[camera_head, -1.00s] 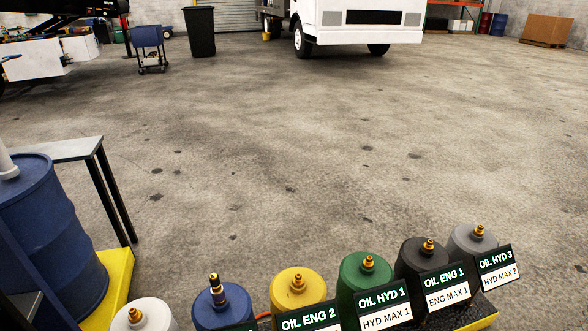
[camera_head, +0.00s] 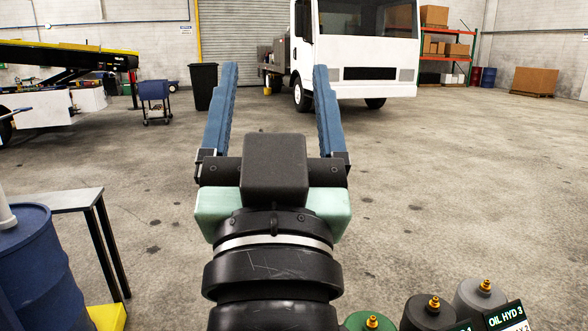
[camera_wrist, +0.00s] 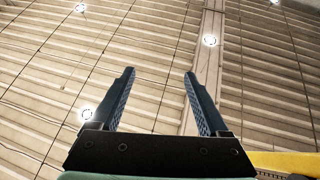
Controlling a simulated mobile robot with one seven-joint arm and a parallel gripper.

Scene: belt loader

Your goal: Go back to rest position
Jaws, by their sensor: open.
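My gripper (camera_head: 273,90) is raised in the middle of the head view, its two blue fingers wide apart and pointing up. Nothing is held between them. In the wrist view my gripper (camera_wrist: 160,85) is also open and empty, with the ceiling panels (camera_wrist: 110,50) and several round lights behind it. My arm hides part of the row of oil containers at the bottom of the head view. The green container (camera_head: 368,322), the black container (camera_head: 430,310) and the grey container (camera_head: 480,298) still show.
A blue drum (camera_head: 38,265) and a metal table (camera_head: 60,200) stand at the left. A white truck (camera_head: 365,60), a black bin (camera_head: 203,85) and a blue cart (camera_head: 154,95) are farther back. A yellow edge (camera_wrist: 285,163) shows in the wrist view. The concrete floor at right is clear.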

